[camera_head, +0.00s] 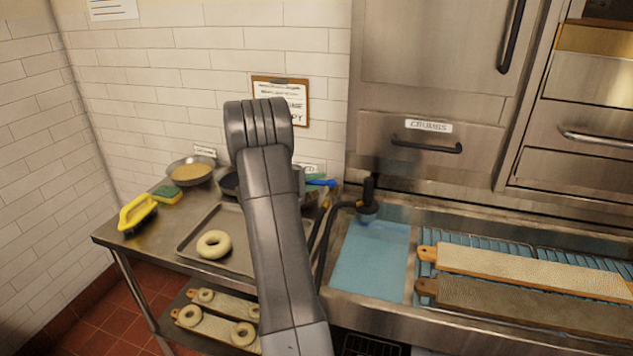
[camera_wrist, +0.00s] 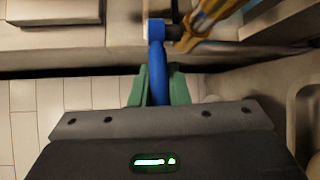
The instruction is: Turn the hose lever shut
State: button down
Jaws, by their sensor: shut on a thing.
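The blue hose lever (camera_wrist: 157,62) runs up the middle of the wrist view between the green fingers of my gripper (camera_wrist: 158,92). My gripper is shut on the lever. At the lever's far end is a white and blue pivot, beside a brass-coloured fitting (camera_wrist: 207,24). In the head view the blue lever (camera_head: 322,183) shows just right of my arm, with a bit of green finger by it. The rest of my gripper is hidden behind my arm there. The dark hose (camera_head: 328,238) curves up from below to the sink edge.
A water-filled sink (camera_head: 370,262) lies right of the hose, with a black-handled fitting (camera_head: 369,198) at its back edge. Bagel boards (camera_head: 530,270) lie right of it.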

jog(key=shift+f, duration=0.15)
jog(key=m+g+b, duration=0.1)
jog(key=b, duration=0.1)
jog(key=g+h+b, duration=0.1)
jog(key=b, duration=0.1)
jog(key=shift+w+d+m+b, duration=0.15)
jog(key=shift+w+m+b, duration=0.15)
jog(key=shift+m, duration=0.1)
jog(key=c, duration=1.4)
grip_release()
jog(key=b+v, duration=0.2)
jog(key=v, duration=1.1)
jog(key=shift+a, duration=0.45)
